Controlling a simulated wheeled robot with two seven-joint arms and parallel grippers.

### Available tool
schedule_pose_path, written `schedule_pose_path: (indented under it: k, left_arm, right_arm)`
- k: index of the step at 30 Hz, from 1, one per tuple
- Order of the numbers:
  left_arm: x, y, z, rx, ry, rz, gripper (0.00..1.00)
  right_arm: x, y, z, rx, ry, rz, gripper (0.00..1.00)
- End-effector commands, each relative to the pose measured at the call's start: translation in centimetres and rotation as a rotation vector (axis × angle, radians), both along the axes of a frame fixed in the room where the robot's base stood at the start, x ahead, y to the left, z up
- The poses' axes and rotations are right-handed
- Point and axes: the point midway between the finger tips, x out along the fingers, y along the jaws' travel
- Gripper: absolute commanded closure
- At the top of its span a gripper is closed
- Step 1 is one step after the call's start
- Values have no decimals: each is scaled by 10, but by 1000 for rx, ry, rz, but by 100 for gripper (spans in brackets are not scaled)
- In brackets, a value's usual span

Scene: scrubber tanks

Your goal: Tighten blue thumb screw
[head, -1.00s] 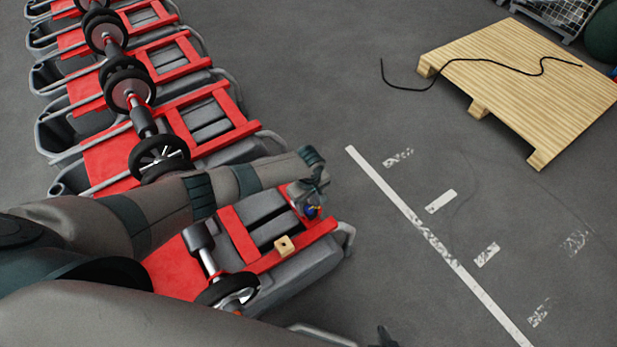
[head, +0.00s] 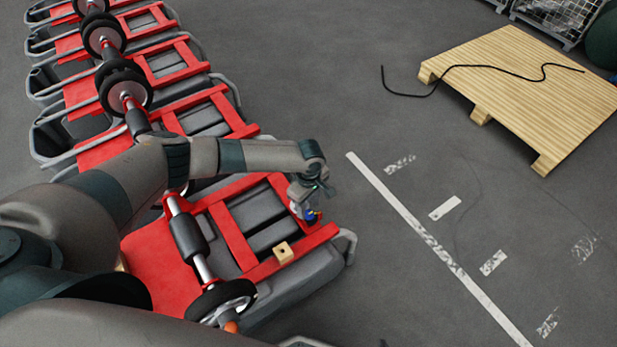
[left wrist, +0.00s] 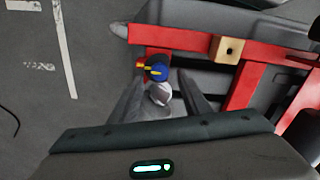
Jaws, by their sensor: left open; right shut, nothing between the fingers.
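The blue thumb screw (head: 313,216) is at the right end of the nearest red-framed scrubber tank (head: 240,243). In the left wrist view the blue screw (left wrist: 159,72) has a yellow mark and sits beside a red part, with a round silvery piece just below it. My left gripper (head: 309,207) is open over that corner. Its fingers (left wrist: 161,95) stand on either side of the silvery piece and short of the blue screw, with a gap on each side. Of my right gripper (head: 383,343), only a dark tip shows at the bottom edge; it appears shut and empty.
A small tan block with a hole (head: 283,252) sits on the red frame near the screw. A wheel (head: 222,300) and axle lie on the near tank. More tanks stand in a row behind. A wooden pallet (head: 520,90) with a black cable is at upper right.

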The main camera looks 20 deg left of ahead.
Motion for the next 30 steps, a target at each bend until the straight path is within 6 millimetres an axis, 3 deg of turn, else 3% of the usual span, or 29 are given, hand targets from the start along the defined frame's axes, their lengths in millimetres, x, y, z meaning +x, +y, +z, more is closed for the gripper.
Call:
schedule_pose_path:
  k: [21, 30]
  left_arm:
    - [1, 0, 115, -1, -3, -2, 57]
    - [1, 0, 145, -2, -1, -1, 57]
  right_arm:
    - [0, 0, -4, 0, 0, 0, 100]
    - [0, 0, -6, 0, 0, 0, 100]
